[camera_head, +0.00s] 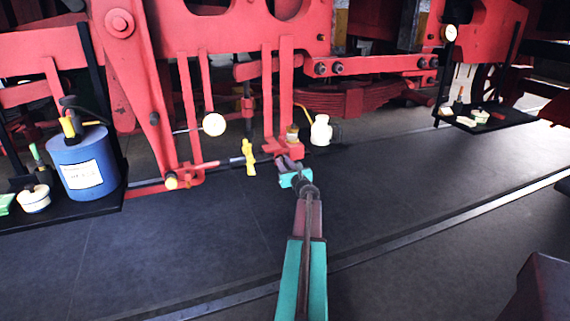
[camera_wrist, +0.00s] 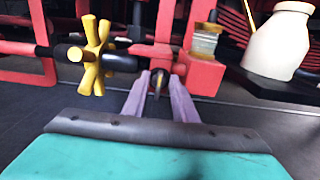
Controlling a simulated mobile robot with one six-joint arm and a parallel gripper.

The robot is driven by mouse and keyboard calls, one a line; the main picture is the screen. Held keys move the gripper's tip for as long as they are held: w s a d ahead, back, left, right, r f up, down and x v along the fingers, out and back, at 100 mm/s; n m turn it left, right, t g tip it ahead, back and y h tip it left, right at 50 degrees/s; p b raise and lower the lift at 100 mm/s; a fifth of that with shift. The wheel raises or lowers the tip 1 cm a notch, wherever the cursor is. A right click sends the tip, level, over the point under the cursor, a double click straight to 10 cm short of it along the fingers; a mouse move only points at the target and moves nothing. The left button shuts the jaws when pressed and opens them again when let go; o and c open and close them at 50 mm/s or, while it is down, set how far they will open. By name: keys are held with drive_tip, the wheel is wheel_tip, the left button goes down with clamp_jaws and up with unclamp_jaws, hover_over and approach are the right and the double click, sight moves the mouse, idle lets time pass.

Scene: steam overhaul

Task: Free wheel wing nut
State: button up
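A yellow, star-shaped wheel nut (camera_wrist: 95,55) sits on a dark horizontal rod left of my gripper in the wrist view. It also shows in the head view (camera_head: 249,157), low on the red frame. My gripper (camera_wrist: 160,78) has its two purple fingers apart, pointing at a red bracket (camera_wrist: 207,75) right of the yellow nut. A small dark, narrow part shows between the fingers; I cannot tell whether they touch it. In the head view my gripper (camera_head: 288,164) is just right of the yellow nut, apart from it.
A white oil can (camera_head: 320,130) with a yellow spout stands right of the bracket, close to my gripper. A blue canister (camera_head: 84,160) is on a black shelf at left. Another black shelf (camera_head: 500,120) holds small items at right. The dark floor in front is mostly clear.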

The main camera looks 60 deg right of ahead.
clamp_jaws()
drive_tip(key=shift+d, duration=0.1)
